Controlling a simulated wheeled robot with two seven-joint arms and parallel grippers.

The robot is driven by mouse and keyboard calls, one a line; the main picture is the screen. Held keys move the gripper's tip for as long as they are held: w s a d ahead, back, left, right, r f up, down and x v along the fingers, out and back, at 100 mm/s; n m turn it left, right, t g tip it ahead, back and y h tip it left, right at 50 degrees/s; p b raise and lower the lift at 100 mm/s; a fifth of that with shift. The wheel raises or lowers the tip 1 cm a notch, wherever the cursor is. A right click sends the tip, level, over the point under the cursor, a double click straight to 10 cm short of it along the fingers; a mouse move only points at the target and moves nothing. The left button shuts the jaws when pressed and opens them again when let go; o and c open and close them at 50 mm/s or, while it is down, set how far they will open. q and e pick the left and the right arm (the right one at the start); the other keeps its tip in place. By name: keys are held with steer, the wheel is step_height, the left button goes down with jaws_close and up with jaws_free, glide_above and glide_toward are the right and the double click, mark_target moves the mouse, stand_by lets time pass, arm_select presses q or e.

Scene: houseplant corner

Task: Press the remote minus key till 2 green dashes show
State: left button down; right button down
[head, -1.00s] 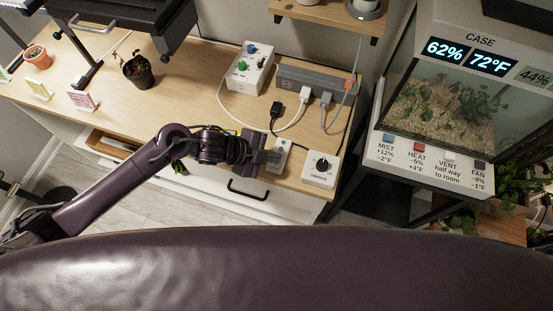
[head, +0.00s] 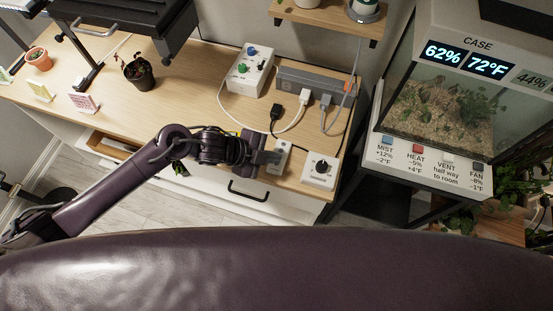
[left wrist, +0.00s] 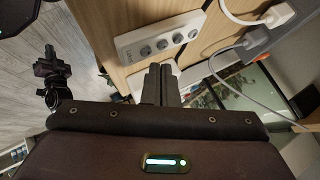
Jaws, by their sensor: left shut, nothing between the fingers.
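The small white remote (head: 281,158) lies near the front edge of the wooden desk. In the left wrist view the white remote (left wrist: 158,42) shows several round grey keys in a row. Its key signs are too small to read, and I cannot make out any green dashes. My left gripper (head: 271,158) is shut and empty, at the near left side of the remote, partly covering it in the head view. In the left wrist view its closed fingers (left wrist: 160,70) point toward the remote's near side. I cannot tell whether they touch.
A white box with a black dial (head: 320,171) stands right of the remote. Behind are a grey power strip (head: 318,85) with plugs and cables, and a white box with coloured knobs (head: 250,71). A partly open drawer (head: 112,147) is below left. The terrarium (head: 440,110) stands right.

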arm_select(q)
steer(key=shift+r, duration=0.1)
step_height(320, 180, up, 5)
steer(key=p, duration=0.4)
stand_by(0.3)
steer(key=shift+d, duration=0.1)
stand_by(0.6)
